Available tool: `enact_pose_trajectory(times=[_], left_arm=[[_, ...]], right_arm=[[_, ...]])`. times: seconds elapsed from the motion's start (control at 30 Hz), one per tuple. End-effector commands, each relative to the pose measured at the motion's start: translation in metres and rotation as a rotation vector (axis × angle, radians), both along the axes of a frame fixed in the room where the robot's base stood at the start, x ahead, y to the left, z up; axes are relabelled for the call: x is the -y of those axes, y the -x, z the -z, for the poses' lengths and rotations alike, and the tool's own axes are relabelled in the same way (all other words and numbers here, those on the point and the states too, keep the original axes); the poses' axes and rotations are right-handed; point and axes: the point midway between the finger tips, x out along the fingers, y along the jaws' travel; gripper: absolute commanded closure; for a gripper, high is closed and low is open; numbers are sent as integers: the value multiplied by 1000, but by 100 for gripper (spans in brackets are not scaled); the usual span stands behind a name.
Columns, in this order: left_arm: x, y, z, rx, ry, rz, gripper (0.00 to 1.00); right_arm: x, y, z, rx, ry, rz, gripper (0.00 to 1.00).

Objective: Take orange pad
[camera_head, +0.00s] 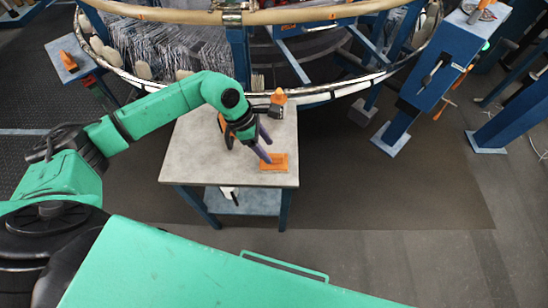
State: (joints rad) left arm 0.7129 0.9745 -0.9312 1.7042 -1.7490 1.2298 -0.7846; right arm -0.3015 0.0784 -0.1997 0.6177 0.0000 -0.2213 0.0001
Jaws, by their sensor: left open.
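The orange pad (274,163) lies flat near the front right of the small grey-topped table (190,165). My green left arm reaches in from the left over the table. My left gripper (266,150) points down with its purple fingers open. Its fingertips are at or just above the pad's far left edge; I cannot tell whether they touch it. My right gripper is not in view.
An orange and dark tool (278,100) stands at the table's back edge. The large circular loom (320,92) rises close behind the table. A lower shelf (245,203) holds a white item.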

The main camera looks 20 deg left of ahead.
Motion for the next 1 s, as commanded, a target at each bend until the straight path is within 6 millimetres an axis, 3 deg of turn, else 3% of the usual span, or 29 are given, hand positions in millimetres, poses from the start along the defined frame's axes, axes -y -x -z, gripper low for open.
enact_pose_trajectory(times=[0.07, 0.2, 0.4, 0.57, 1.0], left_arm=[[8, -1, 10, -4, 2, 1, 38], [15, -3, 31, -1, 1, -1, 38], [14, -4, 33, 1, 0, -1, 38], [14, -4, 33, 1, 1, -1, 99], [15, -4, 24, 3, 2, 0, 100]], right_arm=[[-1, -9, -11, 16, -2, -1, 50], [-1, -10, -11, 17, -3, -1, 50], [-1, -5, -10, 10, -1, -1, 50], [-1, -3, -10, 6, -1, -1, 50], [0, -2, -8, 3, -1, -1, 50]])
